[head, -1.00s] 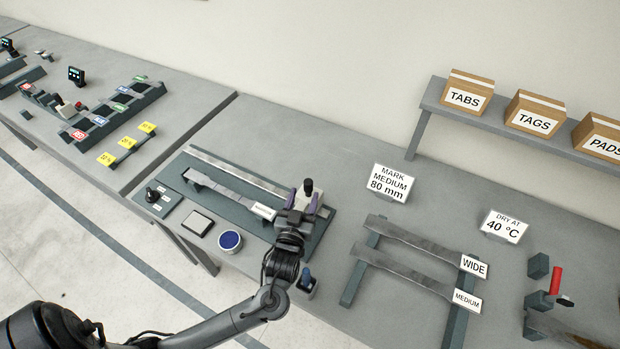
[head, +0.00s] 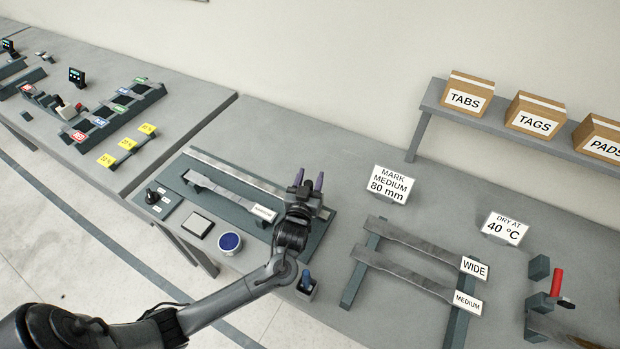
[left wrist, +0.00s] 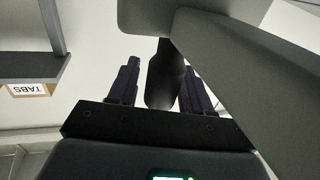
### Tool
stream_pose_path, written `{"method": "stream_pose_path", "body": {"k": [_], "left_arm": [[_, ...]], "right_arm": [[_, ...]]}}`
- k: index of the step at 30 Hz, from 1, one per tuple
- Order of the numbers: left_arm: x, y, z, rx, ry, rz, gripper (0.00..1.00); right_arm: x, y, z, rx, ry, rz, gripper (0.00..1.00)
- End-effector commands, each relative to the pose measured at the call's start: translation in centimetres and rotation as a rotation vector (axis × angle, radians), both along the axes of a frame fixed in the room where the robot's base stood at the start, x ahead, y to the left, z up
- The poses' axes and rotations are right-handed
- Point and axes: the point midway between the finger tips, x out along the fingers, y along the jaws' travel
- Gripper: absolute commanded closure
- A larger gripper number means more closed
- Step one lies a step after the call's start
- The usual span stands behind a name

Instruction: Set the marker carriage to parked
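The marking station is a dark teal base (head: 236,205) with a pale rail (head: 232,169) along its back and a grey strip lying on it. The marker carriage stands at the station's right end; my left gripper (head: 309,184) covers nearly all of it in the head view. In the left wrist view a dark rounded shape (left wrist: 164,85), probably the carriage knob, stands between the two fingers. A pale gap shows between the left-hand finger and this shape, so the gripper looks open around it. My right gripper is out of view.
A black-knobbed control panel (head: 156,197), a grey pad (head: 197,225) and a round blue-topped tin (head: 229,243) line the front left. A small holder (head: 306,287) stands near the front edge. The rack with WIDE (head: 474,268) and MEDIUM (head: 467,302) strips is to the right.

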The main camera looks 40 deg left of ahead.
Motion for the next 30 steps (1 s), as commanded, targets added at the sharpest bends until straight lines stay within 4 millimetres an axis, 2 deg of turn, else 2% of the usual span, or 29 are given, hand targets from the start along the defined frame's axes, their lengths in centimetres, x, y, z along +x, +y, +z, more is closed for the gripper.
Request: {"method": "stream_pose_path", "body": {"k": [1,9,16,20,24,30], "left_arm": [[0.0,0.0,0.0,0.000,0.000,0.000,0.60],[0.0,0.0,0.0,0.000,0.000,0.000,1.00],[-0.1,0.1,0.0,0.000,0.000,0.000,1.00],[-0.3,1.7,0.1,0.004,0.001,0.002,1.00],[-0.8,4.0,0.1,0.004,0.002,0.004,1.00],[-0.9,4.6,0.0,0.001,0.000,0.002,1.00]], "right_arm": [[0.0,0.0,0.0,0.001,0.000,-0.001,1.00],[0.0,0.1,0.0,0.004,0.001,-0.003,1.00],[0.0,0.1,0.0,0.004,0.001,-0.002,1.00],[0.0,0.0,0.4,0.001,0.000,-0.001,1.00],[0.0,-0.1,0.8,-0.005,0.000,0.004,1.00],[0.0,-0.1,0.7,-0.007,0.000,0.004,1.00]]}}
